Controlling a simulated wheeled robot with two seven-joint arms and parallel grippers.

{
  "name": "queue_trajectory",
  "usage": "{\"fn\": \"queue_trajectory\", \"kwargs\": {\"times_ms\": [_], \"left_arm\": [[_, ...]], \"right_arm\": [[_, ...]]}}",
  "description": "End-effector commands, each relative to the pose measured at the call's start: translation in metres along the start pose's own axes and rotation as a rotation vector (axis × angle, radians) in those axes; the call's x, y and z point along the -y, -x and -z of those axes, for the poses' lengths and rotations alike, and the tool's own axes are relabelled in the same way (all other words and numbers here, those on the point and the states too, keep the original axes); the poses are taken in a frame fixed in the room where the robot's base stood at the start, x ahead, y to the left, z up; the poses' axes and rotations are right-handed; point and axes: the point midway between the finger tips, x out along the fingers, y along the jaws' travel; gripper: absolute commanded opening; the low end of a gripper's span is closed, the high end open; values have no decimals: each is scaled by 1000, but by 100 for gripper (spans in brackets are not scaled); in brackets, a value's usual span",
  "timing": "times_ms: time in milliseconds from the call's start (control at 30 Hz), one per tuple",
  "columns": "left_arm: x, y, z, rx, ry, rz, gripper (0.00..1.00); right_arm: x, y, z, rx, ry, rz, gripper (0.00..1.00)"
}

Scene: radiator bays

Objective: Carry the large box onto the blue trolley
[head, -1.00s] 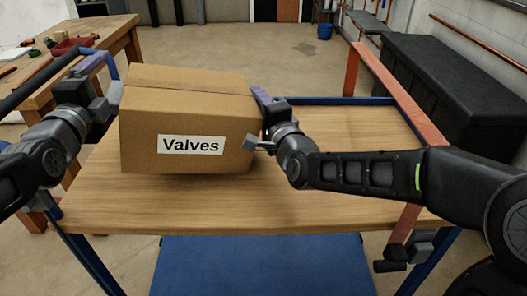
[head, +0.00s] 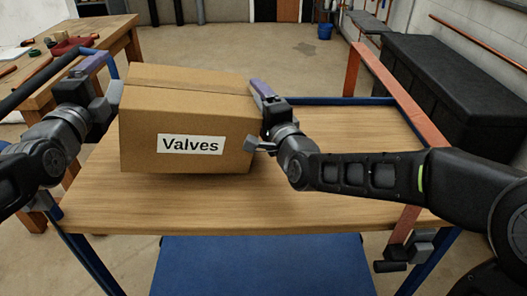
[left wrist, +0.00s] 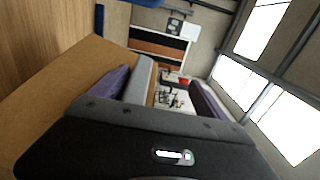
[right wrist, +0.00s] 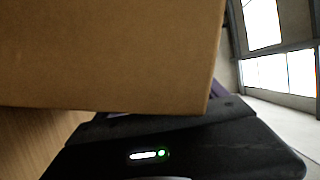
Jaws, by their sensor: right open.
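The large cardboard box (head: 185,105), labelled "Valves", is over the left part of the blue trolley's wooden top (head: 300,200). It looks level and at rest there, with a dark shadow under its front edge. My left gripper (head: 92,65) is at the box's left side; its two purple fingers stand apart in the left wrist view (left wrist: 165,85), with the box (left wrist: 45,95) beside them, not between them. My right gripper (head: 261,92) is open at the box's right side. In the right wrist view the box (right wrist: 110,55) hides most of its fingers.
A wooden workbench (head: 118,35) with tools stands at the left. An orange-red bar (head: 385,85) runs along the trolley's right side, with a black chest (head: 440,85) beyond it. The trolley's right half is bare under my right arm. A blue bucket (head: 325,31) stands far back.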

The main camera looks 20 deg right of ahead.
Motion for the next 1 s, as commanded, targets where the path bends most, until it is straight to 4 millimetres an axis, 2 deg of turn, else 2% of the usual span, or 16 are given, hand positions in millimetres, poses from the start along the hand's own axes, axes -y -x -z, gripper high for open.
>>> {"fn": "queue_trajectory", "kwargs": {"times_ms": [400, 500, 867, 1000], "left_arm": [[2, 0, 1, -2, 0, 4, 82], [2, 0, 1, -1, 0, 4, 82], [2, 0, 0, -1, 0, 5, 82], [1, 1, -3, -2, -1, 7, 82]], "right_arm": [[-1, 59, 1, -1, 0, -1, 81], [-1, 68, 1, -1, 0, -2, 81], [-2, 71, 1, -1, 0, -3, 81], [-8, 71, 1, -1, -1, -4, 81]]}}
